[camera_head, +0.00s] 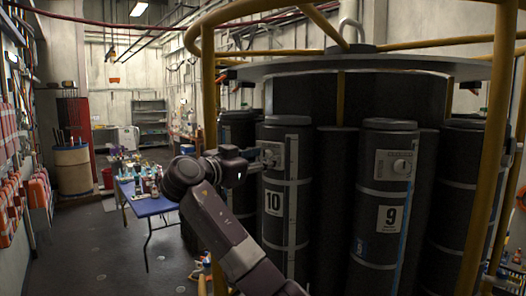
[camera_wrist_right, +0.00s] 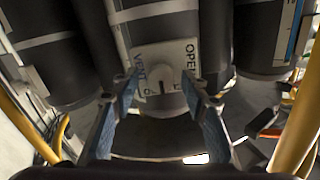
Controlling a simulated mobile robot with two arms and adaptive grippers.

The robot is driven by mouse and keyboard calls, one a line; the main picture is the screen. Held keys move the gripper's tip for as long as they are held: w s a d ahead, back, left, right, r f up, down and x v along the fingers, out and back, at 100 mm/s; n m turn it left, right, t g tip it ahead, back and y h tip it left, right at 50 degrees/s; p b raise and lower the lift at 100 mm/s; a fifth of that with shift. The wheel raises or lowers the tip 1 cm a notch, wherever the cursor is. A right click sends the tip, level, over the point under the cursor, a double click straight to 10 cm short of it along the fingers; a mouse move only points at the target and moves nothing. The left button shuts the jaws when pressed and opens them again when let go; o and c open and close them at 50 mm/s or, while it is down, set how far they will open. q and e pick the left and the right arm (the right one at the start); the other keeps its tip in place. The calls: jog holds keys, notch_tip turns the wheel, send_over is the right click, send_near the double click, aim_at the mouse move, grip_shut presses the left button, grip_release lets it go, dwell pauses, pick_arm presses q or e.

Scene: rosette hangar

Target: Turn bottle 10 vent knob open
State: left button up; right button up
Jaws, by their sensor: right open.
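Bottle 10 (camera_head: 274,228) is a tall dark cylinder with a white "10" label, standing in the rosette in the head view. Its top also shows in the right wrist view (camera_wrist_right: 150,30). There, a pale plate (camera_wrist_right: 176,55) reads "VENT" and "OPEN" and carries the pale vent knob (camera_wrist_right: 159,74). My right gripper (camera_head: 262,158) reaches bottle 10 from the left at plate height. In the wrist view its open blue-padded fingers (camera_wrist_right: 158,88) stand on either side of the knob. I cannot tell whether they touch it. My left gripper is out of view.
Bottle 9 (camera_head: 385,220), with its own plate and knob (camera_head: 400,166), stands to the right. Yellow rails (camera_head: 208,90) curve around the rosette near my arm. A blue table (camera_head: 150,207) with small items stands at left. Grey floor (camera_head: 95,255) is open at the left.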

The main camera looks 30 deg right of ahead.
jog(key=shift+w, duration=0.1)
grip_shut()
dwell(0.3)
jog(key=shift+f+n+b, duration=0.1)
jog(key=shift+n+b, duration=0.9)
jog(key=shift+n, duration=0.3)
jog(key=n+b, duration=0.1)
jog(key=n, duration=0.2)
jog(key=n+b, duration=0.1)
jog(key=n, duration=0.5)
jog(key=shift+r, duration=0.2)
jog(key=n, duration=0.6)
jog(key=shift+n, duration=0.3)
